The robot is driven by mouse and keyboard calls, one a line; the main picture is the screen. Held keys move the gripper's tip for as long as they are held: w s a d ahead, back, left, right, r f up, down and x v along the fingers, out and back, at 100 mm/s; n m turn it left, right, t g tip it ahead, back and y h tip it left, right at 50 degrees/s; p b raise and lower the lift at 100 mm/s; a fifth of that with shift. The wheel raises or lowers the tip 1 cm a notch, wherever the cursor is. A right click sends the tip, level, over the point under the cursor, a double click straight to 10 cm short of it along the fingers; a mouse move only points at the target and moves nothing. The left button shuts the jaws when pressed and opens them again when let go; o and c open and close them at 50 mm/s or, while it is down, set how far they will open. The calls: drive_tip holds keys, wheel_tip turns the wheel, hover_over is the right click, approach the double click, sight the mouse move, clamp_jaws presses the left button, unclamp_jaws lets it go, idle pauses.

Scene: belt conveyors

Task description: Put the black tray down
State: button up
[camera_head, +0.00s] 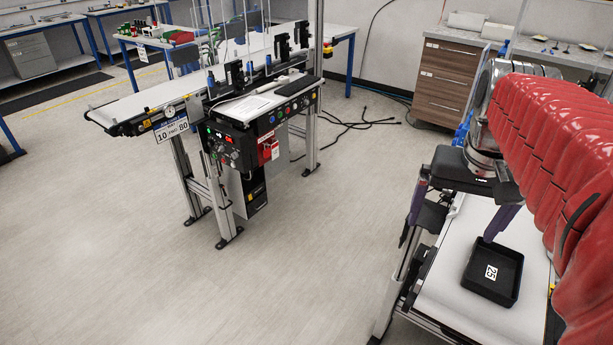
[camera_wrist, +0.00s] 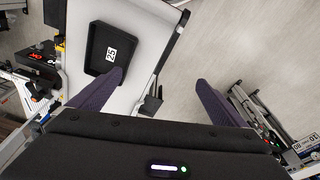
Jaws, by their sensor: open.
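The black tray (camera_head: 492,272), with a white label reading 25, sits flat on a white conveyor belt (camera_head: 472,315) at the lower right of the head view. In the wrist view the tray (camera_wrist: 98,54) lies on the white belt (camera_wrist: 120,98), left of centre. My gripper (camera_head: 450,233) is open and empty. Its two purple fingers are spread wide. In the head view, one finger hangs just behind the tray and the other out past the belt's left edge. In the wrist view, my gripper (camera_wrist: 160,82) has its left finger near the tray's lower right corner, with the tray outside the jaws.
Another conveyor (camera_head: 180,92) with a control panel stands across the floor at the upper left. A wooden drawer cabinet (camera_head: 443,78) stands against the back wall, with loose black cables (camera_head: 350,125) on the floor beside it. The floor between the conveyors is clear.

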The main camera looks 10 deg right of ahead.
drive_tip(key=a+f+n+t, duration=0.2)
drive_tip(key=a+f+n, duration=0.1)
drive_tip(key=a, duration=0.6)
drive_tip(key=s+a+f+n+t+y, duration=0.1)
drive_tip(key=a+f+n+t, duration=0.1)
drive_tip(key=a, duration=0.8)
drive_tip(key=shift+s+f+n, duration=0.3)
drive_tip(key=shift+f+n, duration=0.3)
drive_tip(key=shift+n, duration=0.1)
drive_tip(key=shift+o, duration=0.5)
